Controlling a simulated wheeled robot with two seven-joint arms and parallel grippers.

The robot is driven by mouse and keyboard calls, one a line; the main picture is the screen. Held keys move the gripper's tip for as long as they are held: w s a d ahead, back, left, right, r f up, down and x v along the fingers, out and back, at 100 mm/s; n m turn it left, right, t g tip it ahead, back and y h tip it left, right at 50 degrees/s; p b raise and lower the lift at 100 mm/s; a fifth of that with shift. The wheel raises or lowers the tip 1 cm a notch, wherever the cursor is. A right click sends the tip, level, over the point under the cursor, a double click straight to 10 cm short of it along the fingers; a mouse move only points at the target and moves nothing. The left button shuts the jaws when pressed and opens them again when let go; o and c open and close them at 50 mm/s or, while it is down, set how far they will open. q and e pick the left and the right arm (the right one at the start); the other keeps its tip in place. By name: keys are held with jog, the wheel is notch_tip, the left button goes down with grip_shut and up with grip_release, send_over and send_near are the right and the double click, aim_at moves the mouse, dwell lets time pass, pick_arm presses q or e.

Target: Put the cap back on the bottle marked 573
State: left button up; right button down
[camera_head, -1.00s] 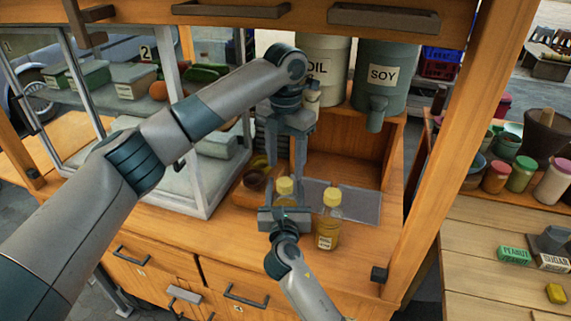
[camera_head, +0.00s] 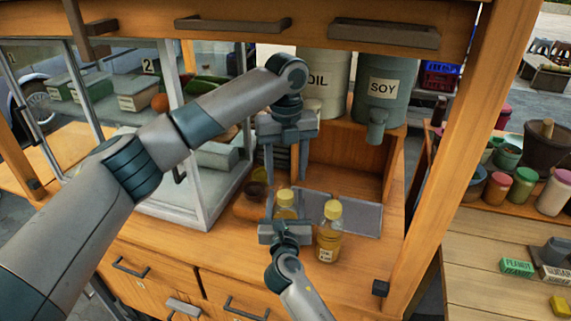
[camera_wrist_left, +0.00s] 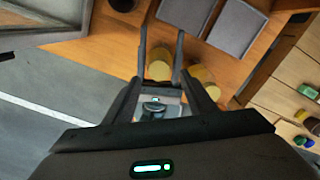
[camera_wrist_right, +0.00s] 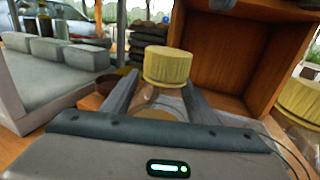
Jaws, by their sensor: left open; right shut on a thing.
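Two clear bottles with yellow caps stand side by side on the wooden counter. My right gripper (camera_head: 284,230) is shut on the left bottle (camera_head: 286,211), whose yellow cap (camera_wrist_right: 167,65) shows at its top in the right wrist view. The right bottle (camera_head: 328,244) stands free beside it and has a small label too blurred to read. The left bottle's label is hidden. My left gripper (camera_head: 286,180) is open, pointing down above the left bottle, with nothing between its fingers.
A grey mat (camera_head: 358,218) lies behind the bottles. A brown bowl (camera_head: 254,192) and a glass case (camera_head: 200,195) are on the left. The OIL container (camera_head: 324,85) and SOY container (camera_head: 383,88) stand on a shelf behind. A wooden post (camera_head: 440,180) stands on the right.

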aim_at(285, 194)
pick_arm(q)
jog(key=n, duration=0.6)
jog(key=shift+r, duration=0.25)
jog(key=n, duration=0.6)
jog(key=shift+r, duration=0.25)
jog(key=n, duration=0.6)
jog(key=shift+r, duration=0.25)
jog(key=n, duration=0.7)
jog(key=shift+s+a+r, duration=0.1)
jog(key=shift+r, duration=0.15)
jog(key=shift+f, duration=0.1)
jog(key=shift+f, duration=3.9)
